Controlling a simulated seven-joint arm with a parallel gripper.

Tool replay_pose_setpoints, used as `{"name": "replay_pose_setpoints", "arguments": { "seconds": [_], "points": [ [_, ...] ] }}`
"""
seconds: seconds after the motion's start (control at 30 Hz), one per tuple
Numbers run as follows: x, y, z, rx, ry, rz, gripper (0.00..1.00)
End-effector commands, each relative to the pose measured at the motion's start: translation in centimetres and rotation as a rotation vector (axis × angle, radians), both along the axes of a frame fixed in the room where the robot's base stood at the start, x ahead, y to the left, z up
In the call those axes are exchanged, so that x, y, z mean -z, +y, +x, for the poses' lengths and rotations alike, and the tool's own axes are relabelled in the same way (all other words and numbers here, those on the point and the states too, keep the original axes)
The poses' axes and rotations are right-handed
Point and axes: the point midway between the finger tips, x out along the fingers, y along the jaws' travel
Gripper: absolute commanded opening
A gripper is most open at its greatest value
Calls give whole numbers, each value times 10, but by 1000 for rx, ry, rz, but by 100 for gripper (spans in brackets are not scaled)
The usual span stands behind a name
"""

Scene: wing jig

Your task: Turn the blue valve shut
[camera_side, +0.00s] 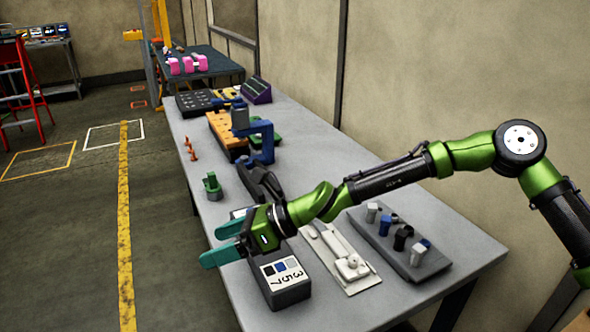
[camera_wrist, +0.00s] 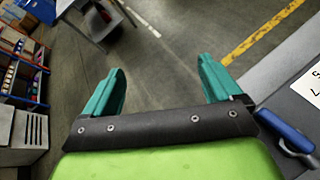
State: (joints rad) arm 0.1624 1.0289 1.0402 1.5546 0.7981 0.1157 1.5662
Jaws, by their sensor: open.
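A dark grey board (camera_side: 400,241) on the bench carries several short upright knobs. My gripper (camera_side: 222,243) is open and empty, with teal fingers apart, pointing left past the bench's near edge. It is well left of the blue knob, and not touching it. In the wrist view my gripper (camera_wrist: 160,68) has only floor between its fingers. A blue rounded part (camera_wrist: 285,130) lies right of the fingers there; I cannot tell what it is.
A dark box with a numbered label (camera_side: 281,273) is just below my gripper. A pale plate with a fitting (camera_side: 340,256) lies between box and board. A blue clamp-like stand (camera_side: 262,142) and a green part (camera_side: 212,187) stand farther back.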

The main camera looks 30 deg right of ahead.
Motion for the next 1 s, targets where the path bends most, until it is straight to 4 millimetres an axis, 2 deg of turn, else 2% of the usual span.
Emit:
{"name": "replay_pose_setpoints", "arguments": {
  "seconds": [0.03,0.1,0.23,0.37,0.5,0.63,0.77,0.9,1.0],
  "points": [
    [5,4,-13,53,26,-26,92],
    [12,5,-28,141,57,-64,92],
    [25,-5,-54,306,87,-139,92],
    [33,-26,-79,472,75,-209,92],
    [33,-59,-100,647,13,-263,92],
    [24,-89,-109,788,-73,-278,92],
    [13,-111,-107,899,-150,-261,92],
    [1,-119,-98,969,-193,-213,92],
    [3,-119,-94,980,-180,-197,92]
  ]
}}
